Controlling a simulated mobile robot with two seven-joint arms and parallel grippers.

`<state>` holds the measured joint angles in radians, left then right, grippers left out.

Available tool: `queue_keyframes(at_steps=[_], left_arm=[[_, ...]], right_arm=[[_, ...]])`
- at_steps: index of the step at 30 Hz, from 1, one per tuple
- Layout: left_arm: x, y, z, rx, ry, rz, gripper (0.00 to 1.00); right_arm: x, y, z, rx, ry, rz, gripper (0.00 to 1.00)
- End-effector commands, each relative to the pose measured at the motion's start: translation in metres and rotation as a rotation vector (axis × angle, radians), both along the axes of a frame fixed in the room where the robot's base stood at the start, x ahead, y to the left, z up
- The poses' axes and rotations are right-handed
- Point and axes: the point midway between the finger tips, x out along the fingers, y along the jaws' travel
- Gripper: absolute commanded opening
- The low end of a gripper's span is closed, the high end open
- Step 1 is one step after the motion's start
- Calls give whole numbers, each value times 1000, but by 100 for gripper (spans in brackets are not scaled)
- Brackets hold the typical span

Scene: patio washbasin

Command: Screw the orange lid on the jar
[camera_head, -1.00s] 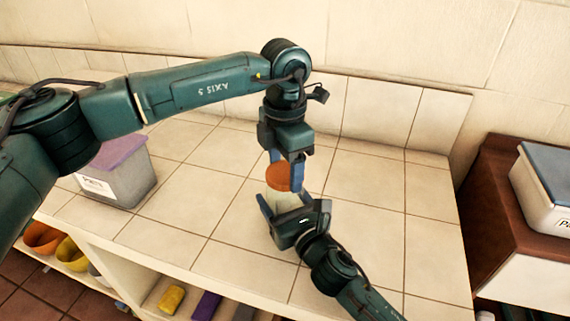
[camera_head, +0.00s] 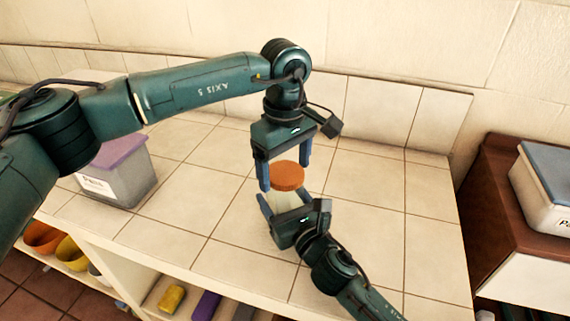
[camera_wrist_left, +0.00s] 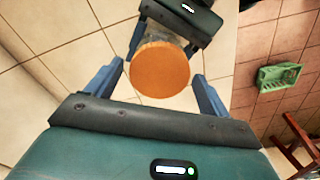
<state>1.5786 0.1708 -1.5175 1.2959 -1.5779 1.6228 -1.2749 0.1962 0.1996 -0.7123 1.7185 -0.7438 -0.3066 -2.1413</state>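The orange lid (camera_head: 288,175) sits level on top of the pale, translucent jar (camera_head: 282,202). The lid hides most of the jar in the left wrist view, where its round top (camera_wrist_left: 160,69) faces the camera. My left gripper (camera_head: 284,176) points down from above, open, with a finger on either side of the lid. Gaps show between its fingers and the lid in the left wrist view (camera_wrist_left: 157,72). My right gripper (camera_head: 281,203) comes from the lower right and is shut on the jar below the lid, its far finger partly hidden.
A grey bin with a purple lid (camera_head: 122,150) stands on the tiled counter (camera_head: 375,225) at the left. A blue-lidded white container (camera_head: 545,190) is on the brown cabinet at the right. Bowls (camera_head: 72,254) and cleaning items are on shelves below. The counter around the jar is clear.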

Motion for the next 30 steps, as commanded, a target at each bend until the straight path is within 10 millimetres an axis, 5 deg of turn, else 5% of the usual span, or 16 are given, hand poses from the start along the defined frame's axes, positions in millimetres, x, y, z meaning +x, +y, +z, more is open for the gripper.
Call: queue_keyframes(at_steps=[13, 30], left_arm=[[1, 0, 8, 0, -3, 2, 89], [0, 0, 111, -1, -2, 2, 89]], right_arm=[[0, 0, -1, -2, 1, -1, 2], [0, 0, -1, -2, 1, -1, 2]])
